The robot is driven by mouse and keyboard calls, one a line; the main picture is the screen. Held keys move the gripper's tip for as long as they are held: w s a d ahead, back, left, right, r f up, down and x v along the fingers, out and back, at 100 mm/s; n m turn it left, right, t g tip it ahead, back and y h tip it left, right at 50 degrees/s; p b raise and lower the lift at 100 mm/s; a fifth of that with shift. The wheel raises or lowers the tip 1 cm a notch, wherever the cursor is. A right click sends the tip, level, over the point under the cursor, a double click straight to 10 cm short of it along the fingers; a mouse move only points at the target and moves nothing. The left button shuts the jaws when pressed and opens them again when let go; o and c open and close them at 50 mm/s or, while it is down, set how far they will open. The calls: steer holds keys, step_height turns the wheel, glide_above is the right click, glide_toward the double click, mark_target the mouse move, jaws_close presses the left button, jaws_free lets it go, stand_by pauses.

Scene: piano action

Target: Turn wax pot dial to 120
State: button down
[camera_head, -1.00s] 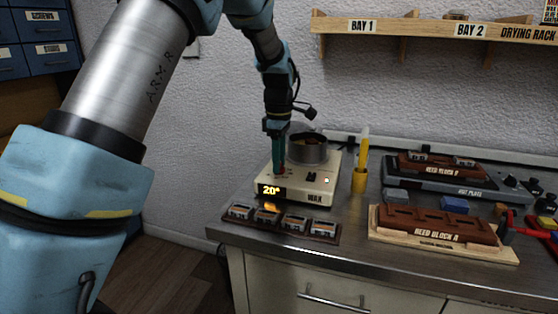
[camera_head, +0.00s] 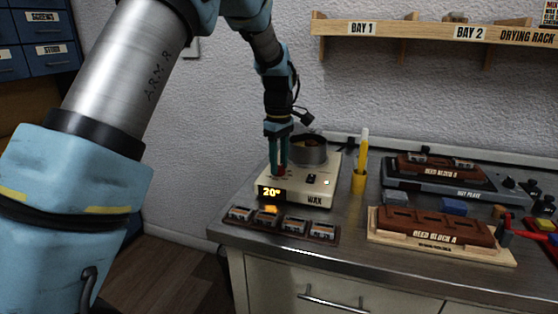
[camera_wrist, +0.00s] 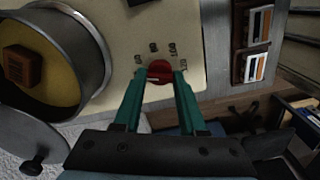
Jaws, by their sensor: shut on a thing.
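The cream wax pot base (camera_head: 300,192) stands at the left of the metal bench. Its display (camera_head: 271,192) reads 20°. The metal pot (camera_head: 308,150) sits at its back; the wrist view shows yellow wax (camera_wrist: 62,72) and a brown block (camera_wrist: 21,66) in it. The red dial (camera_wrist: 159,72) has printed numbers around it, some too small to read surely. My gripper (camera_head: 281,168) points down at the dial. In the wrist view its teal fingers (camera_wrist: 158,80) are shut on the dial, one on each side.
A tray of small blocks (camera_head: 283,223) lies in front of the base. A yellow brush in a cup (camera_head: 359,180) stands to its right. Farther right are Reed Block A (camera_head: 437,226) and the hot plate (camera_head: 440,190). A pot lid (camera_wrist: 27,145) lies near the pot.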

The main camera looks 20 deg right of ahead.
steer(key=m, duration=0.4)
steer(key=shift+m+p, duration=0.3)
steer(key=shift+p, duration=0.1)
steer(key=m, duration=0.3)
steer(key=shift+m, duration=0.4)
steer(key=m+p, duration=0.1)
steer(key=m, duration=0.7)
steer(key=shift+p, duration=0.4)
steer(key=m+p, duration=0.1)
steer(key=m, duration=0.3)
steer(key=shift+m, duration=0.3)
steer(key=m+p, duration=0.1)
steer(key=m, duration=0.2)
steer(key=shift+r+m, duration=0.1)
steer(key=shift+m, duration=0.2)
steer(key=m+p, duration=0.1)
steer(key=m, duration=0.3)
steer(key=shift+p, duration=0.3)
steer(key=shift+m+p, duration=0.5)
steer(key=shift+m, duration=1.1)
